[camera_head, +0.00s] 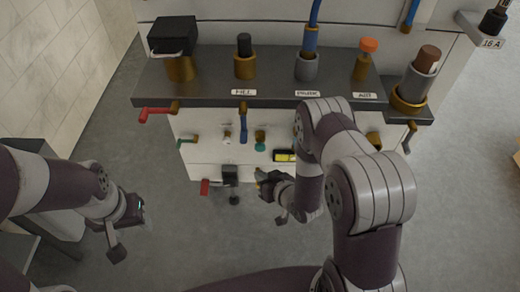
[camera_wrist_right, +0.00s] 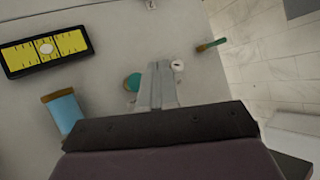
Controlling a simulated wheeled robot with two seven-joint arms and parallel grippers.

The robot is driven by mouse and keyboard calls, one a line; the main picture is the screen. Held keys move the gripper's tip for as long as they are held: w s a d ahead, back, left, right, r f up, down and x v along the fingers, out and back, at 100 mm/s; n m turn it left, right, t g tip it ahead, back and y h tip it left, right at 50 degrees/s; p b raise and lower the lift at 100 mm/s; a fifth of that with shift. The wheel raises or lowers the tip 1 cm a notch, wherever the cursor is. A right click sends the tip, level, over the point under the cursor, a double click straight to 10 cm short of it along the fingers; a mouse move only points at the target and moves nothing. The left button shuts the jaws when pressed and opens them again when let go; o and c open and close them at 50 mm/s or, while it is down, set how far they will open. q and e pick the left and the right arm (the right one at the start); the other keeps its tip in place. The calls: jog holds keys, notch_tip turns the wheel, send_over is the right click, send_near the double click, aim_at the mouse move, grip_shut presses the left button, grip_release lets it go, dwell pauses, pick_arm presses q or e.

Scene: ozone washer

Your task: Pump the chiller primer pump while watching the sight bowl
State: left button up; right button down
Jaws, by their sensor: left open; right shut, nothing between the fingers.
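A blue-handled upright plunger (camera_head: 310,40) in a grey collar stands on the dark shelf, behind a label that seems to read PRIME; I take it for the primer pump. I cannot tell for certain which part is the sight bowl. My right gripper (camera_head: 266,184) is low in front of the white cabinet face, below the shelf. In the right wrist view its fingers (camera_wrist_right: 162,85) are shut and empty, beside a teal round knob (camera_wrist_right: 133,82). My left gripper (camera_head: 130,222) is open and empty at lower left, well away from the cabinet.
The dark shelf (camera_head: 210,91) also carries several brass-based fittings, including an orange-capped one (camera_head: 366,58). A red handle (camera_head: 155,115) sticks out at its left end. A yellow gauge (camera_wrist_right: 45,50) and blue cylinder (camera_wrist_right: 63,112) sit on the cabinet face. The floor in front is clear.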

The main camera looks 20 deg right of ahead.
aim_at(260, 150)
jog(key=w+d+b, duration=0.1)
jog(key=w, duration=0.5)
jog(key=shift+w+d, duration=0.15)
jog(key=shift+d, duration=0.25)
jog(key=shift+w, duration=0.1)
dwell(1.6)
jog(key=shift+w+d, duration=0.15)
jog(key=shift+w, duration=0.15)
jog(key=shift+w+d+r+b, duration=0.1)
jog(key=shift+w+d+b, duration=0.15)
jog(key=shift+w, duration=0.35)
jog(key=shift+w+d+b, duration=0.1)
jog(key=shift+w+b, duration=0.1)
jog(key=shift+w, duration=0.4)
dwell(1.0)
jog(key=shift+s+a+p, duration=0.25)
jog(key=shift+s+p, duration=0.15)
jog(key=shift+s, duration=0.4)
jog(key=shift+s+a+p, duration=0.25)
jog(key=shift+s+p, duration=0.1)
jog(key=shift+s, duration=0.45)
